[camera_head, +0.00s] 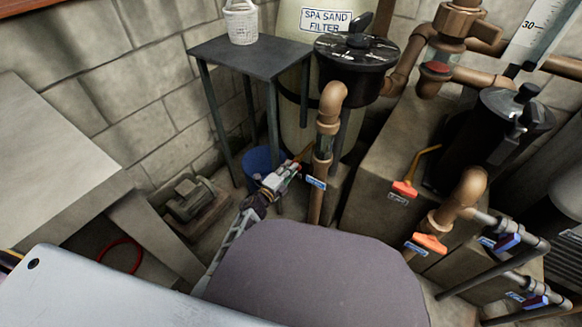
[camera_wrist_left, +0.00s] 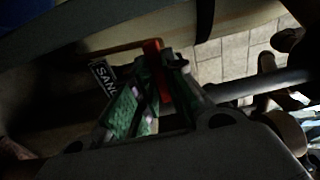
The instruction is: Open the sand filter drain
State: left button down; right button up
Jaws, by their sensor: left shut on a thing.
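The sand filter is a beige tank (camera_head: 291,118) labelled "SPA SAND FILTER", behind a small grey table. My left gripper (camera_head: 292,168) reaches low in front of the tank, beside a vertical copper pipe. In the left wrist view, the gripper's fingers (camera_wrist_left: 155,85) are shut around a red valve handle (camera_wrist_left: 153,60). A dark tag reading "SAN…" (camera_wrist_left: 103,73) lies just left of the fingers; the rest of its text is hidden. The valve body and drain outlet are hard to make out in the dark. My right gripper is not in view.
A blue bucket (camera_head: 262,162) stands on the floor beside the left gripper. The grey table (camera_head: 250,58) carries a white basket (camera_head: 241,22). The copper pipe (camera_head: 321,150) rises close on the right. A pump (camera_head: 190,197) sits to the left.

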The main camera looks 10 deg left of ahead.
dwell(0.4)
pick_arm(q)
jog(key=shift+n+p, duration=4.55)
jog(key=shift+n, duration=4.75)
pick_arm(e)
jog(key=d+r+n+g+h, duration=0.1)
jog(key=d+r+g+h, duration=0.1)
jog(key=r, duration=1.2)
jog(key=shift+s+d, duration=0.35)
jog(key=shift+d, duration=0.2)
pick_arm(q)
jog(key=c, duration=1.4)
grip_release()
jog(key=shift+o, duration=0.2)
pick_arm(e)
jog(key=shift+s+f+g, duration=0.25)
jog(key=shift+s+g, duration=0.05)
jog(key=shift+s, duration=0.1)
